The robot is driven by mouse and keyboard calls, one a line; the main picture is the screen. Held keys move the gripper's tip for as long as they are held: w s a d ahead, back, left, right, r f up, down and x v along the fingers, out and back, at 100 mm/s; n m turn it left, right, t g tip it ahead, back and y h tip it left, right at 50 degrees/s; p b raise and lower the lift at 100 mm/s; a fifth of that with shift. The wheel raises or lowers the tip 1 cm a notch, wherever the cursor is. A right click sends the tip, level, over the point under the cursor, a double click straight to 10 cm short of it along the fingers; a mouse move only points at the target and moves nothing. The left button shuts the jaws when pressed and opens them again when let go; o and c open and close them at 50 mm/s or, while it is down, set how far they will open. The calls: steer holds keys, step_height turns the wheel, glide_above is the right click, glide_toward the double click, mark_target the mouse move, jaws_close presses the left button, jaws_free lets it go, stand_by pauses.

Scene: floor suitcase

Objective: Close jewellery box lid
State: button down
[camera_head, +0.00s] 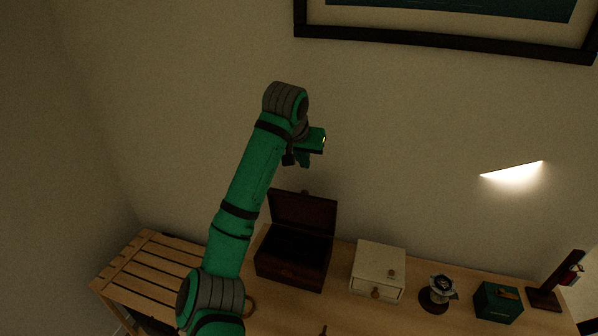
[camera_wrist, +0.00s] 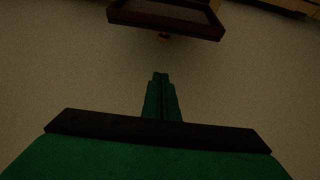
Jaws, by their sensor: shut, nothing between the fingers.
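The jewellery box (camera_head: 290,275) is dark brown and stands on the wooden tabletop. Its lid (camera_head: 303,213) is open and stands about upright at the back of the box, near the wall. My gripper (camera_head: 303,160) is above the lid, apart from it. In the wrist view the green fingers (camera_wrist: 161,95) are together with nothing between them. The dark framed lid (camera_wrist: 130,17) shows at the top of that view with a small brass-coloured clasp (camera_wrist: 164,36), beyond the fingertips.
To the right of the box stand a cream box (camera_head: 378,268), a small object on a dark round base (camera_head: 438,292), a green box (camera_head: 497,302) and a dark wooden stand (camera_head: 547,297). A slatted surface (camera_head: 150,275) lies left. The wall is close behind; a framed picture (camera_head: 440,45) hangs above.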

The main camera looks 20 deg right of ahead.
steer(key=x, duration=1)
steer(key=shift+d, duration=0.3)
steer(key=shift+s+a+f, duration=0.15)
steer(key=shift+s+a, duration=0.55)
steer(key=shift+s, duration=0.1)
steer(key=shift+s+a+f, duration=0.2)
steer(key=shift+s+a, duration=0.5)
steer(key=shift+s, duration=0.15)
